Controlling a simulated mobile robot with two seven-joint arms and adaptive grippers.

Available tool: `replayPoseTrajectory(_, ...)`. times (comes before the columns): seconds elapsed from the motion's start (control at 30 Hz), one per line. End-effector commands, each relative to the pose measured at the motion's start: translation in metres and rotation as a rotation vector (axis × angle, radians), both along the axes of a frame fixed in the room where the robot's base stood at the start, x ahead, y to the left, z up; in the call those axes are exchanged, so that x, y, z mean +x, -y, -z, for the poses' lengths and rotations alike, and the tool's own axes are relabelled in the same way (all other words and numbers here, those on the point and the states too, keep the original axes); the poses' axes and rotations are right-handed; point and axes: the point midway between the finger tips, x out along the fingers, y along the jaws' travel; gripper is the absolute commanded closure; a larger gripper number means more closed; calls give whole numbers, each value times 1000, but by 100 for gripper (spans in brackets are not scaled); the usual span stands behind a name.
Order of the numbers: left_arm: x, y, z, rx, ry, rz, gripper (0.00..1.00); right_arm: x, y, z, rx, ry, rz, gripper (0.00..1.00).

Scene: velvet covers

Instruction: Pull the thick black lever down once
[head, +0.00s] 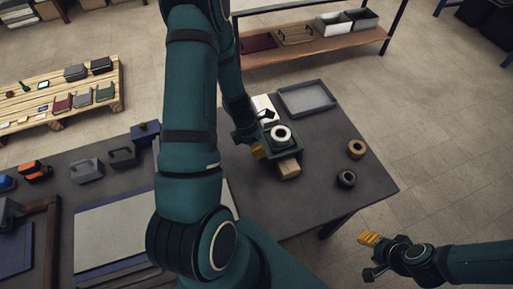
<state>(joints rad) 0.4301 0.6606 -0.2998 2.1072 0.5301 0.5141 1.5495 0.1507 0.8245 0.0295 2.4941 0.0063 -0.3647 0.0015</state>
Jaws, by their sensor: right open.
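A small dark green device (285,151) with a pale ring (281,135) on top stands on the dark table, left of its middle. I cannot clearly make out the thick black lever; a small dark piece (267,116) at the back left of the device may be it or part of my gripper. My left gripper (257,137) is close against the left side of the device, with one yellow fingertip showing. Whether it touches or holds anything is unclear. My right gripper (371,254) is open and empty, off the front right of the table, with a yellow fingertip showing.
A grey tray (306,98) lies behind the device. A tan roll (356,149) and a dark roll (346,179) lie to its right. My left arm hides much of the tables. Clamps and grey handled blocks (87,169) stand at left. The floor at right is clear.

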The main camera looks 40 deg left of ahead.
Motion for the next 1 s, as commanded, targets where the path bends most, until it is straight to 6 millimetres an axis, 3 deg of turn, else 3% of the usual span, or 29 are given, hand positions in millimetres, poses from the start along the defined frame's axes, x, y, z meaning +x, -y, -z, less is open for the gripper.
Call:
replayPoseTrajectory(0.67, -1, 2, 3, 71, 37, 0, 100, 0, 0, 7, -1, 0, 0, 53)
replayPoseTrajectory(1.0, -2, 4, 11, 191, 99, 0, 100, 0, -1, 21, -3, -1, 0, 53)
